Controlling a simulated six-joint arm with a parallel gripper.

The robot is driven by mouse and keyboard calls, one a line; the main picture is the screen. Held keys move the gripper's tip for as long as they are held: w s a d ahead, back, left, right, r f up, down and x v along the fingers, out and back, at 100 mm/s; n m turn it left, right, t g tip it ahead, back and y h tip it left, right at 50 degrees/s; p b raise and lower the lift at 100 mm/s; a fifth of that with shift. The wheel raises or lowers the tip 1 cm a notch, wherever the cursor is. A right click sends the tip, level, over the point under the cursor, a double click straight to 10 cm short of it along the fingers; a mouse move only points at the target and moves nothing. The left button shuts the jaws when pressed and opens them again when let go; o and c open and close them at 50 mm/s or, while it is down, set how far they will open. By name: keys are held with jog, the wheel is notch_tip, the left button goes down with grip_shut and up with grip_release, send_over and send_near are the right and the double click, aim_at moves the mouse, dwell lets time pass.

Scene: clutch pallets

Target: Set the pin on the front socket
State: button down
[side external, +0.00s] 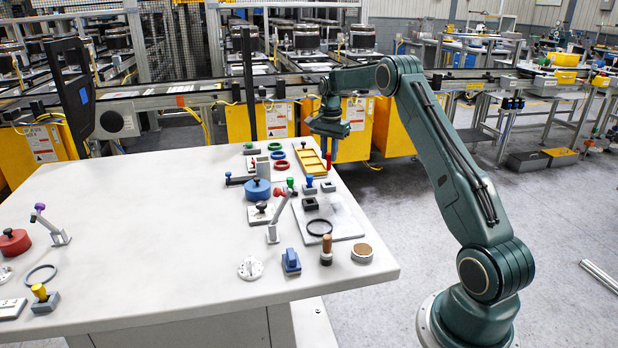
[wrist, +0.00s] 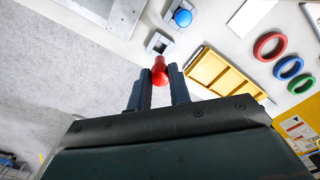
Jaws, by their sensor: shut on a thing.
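My gripper (side external: 327,146) is shut on a red pin (wrist: 160,72), whose rounded red end sticks out between the fingertips in the wrist view. In the side view the red pin (side external: 328,161) hangs below my gripper, above the table's right part. A small grey square socket (wrist: 158,43), empty, lies just beyond the pin tip in the wrist view; it also shows in the side view (side external: 328,187). A blue pin (side external: 309,182) stands in a socket beside it. I cannot tell which one is the front socket.
A yellow tray (side external: 560,153) is not certain as a task item; a yellow slotted tray (wrist: 222,75) lies right of the pin. Red, blue and green rings (wrist: 269,46) lie farther right. A grey lever (side external: 276,220) and a black ring (side external: 319,227) stand nearer the camera. The table's left middle is clear.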

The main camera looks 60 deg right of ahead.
aim_at(329, 160)
jog(key=shift+f, duration=2.8)
jog(key=shift+f, duration=0.65)
jog(key=c, duration=1.6)
grip_release()
jog(key=shift+o, duration=0.2)
jog(key=shift+r, duration=0.15)
jog(key=shift+r, duration=5.35)
